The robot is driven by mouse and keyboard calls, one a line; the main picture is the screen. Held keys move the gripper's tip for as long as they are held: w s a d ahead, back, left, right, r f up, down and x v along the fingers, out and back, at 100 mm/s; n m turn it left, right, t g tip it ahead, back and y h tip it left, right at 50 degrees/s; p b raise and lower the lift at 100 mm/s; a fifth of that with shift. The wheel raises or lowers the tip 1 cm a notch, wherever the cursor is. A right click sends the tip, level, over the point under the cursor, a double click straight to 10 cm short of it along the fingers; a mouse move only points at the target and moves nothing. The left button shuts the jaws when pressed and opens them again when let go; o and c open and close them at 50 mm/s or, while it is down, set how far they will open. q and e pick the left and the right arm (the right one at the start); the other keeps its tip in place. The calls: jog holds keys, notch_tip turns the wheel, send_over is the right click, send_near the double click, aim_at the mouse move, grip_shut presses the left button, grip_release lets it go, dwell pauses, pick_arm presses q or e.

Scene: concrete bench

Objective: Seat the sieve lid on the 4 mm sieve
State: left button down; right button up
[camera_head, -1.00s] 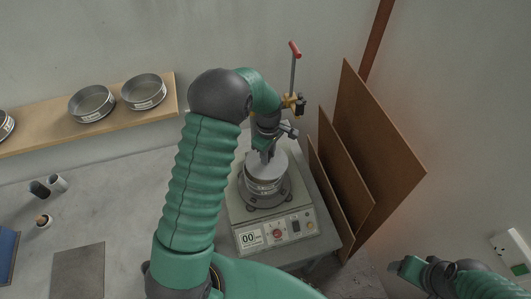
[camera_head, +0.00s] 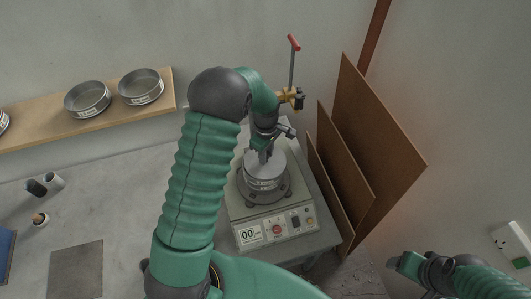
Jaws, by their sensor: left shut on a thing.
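The grey sieve lid (camera_head: 264,167) is at the top of the metal sieve (camera_head: 266,184), which stands on the round base of the shaker (camera_head: 258,222) and carries a white label. The lid looks level and lined up with the sieve. Whether it touches the rim all round is too small to tell. My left gripper (camera_head: 265,155) points down over the lid and is shut on its top; the grip itself is partly hidden by the wrist. My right gripper (camera_head: 402,262) hangs at the lower right, away from the shaker; its jaws are unclear.
Several other sieves (camera_head: 87,98) stand on a wooden shelf (camera_head: 130,108) at the left. A red-handled lever (camera_head: 294,44) rises behind the shaker. Brown boards (camera_head: 375,150) lean close on its right. The concrete bench (camera_head: 120,200) left of my arm is mostly clear.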

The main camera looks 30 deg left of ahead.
pick_arm(q)
jog(key=shift+a+f, duration=0.1)
jog(key=shift+a, duration=0.3)
pick_arm(e)
jog(key=shift+a+r, duration=0.1)
jog(key=shift+a, duration=0.5)
pick_arm(q)
jog(key=shift+d+f, duration=0.15)
pick_arm(e)
jog(key=shift+d, duration=0.15)
pick_arm(q)
jog(key=shift+s+d+f+b, duration=0.1)
jog(key=shift+d+f+b, duration=0.1)
jog(key=shift+b, duration=0.1)
pick_arm(e)
jog(key=shift+d+f, duration=0.2)
jog(key=shift+f, duration=0.1)
pick_arm(q)
jog(key=shift+a+f, duration=0.2)
jog(key=shift+a, duration=0.05)
pick_arm(e)
jog(key=shift+a, duration=0.25)
pick_arm(q)
jog(key=c, duration=1.1)
grip_release()
jog(key=shift+d, duration=0.1)
jog(key=shift+o, duration=0.2)
jog(key=shift+r, duration=0.1)
pick_arm(e)
jog(key=shift+d, duration=0.2)
